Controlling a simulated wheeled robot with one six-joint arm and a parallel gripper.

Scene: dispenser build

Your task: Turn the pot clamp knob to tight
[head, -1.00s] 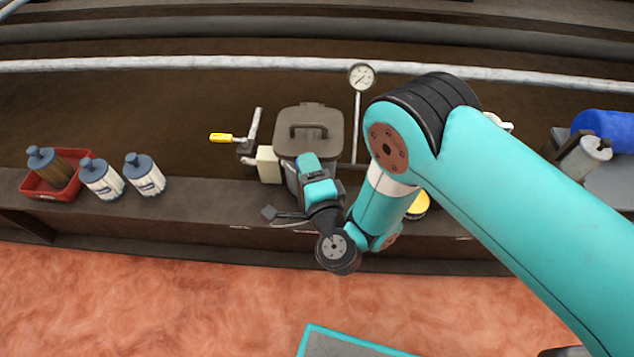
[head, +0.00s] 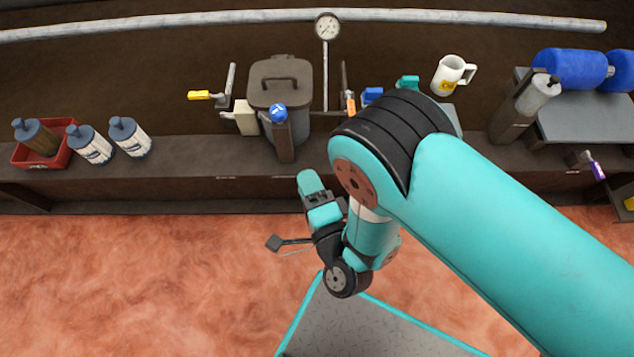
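The grey lidded pot (head: 262,97) stands on the dark bench in the head view. In front of it, a dark upright post (head: 284,143) carries a round blue knob (head: 279,113) with a white mark, which looks like the clamp knob. I cannot read its setting. My gripper (head: 308,184) is in front of the bench edge, below and slightly right of the knob in the picture, apart from it. Its fingers are too small and foreshortened to tell open from shut. I see nothing held in it.
A yellow-handled crank (head: 200,95) and a gauge (head: 327,27) flank the pot. An orange-handled lever (head: 350,103), blue valve handle (head: 373,95) and white mug (head: 450,75) are to its right. Bottles (head: 130,138) and a red tray (head: 62,157) stand left. Floor in front is clear.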

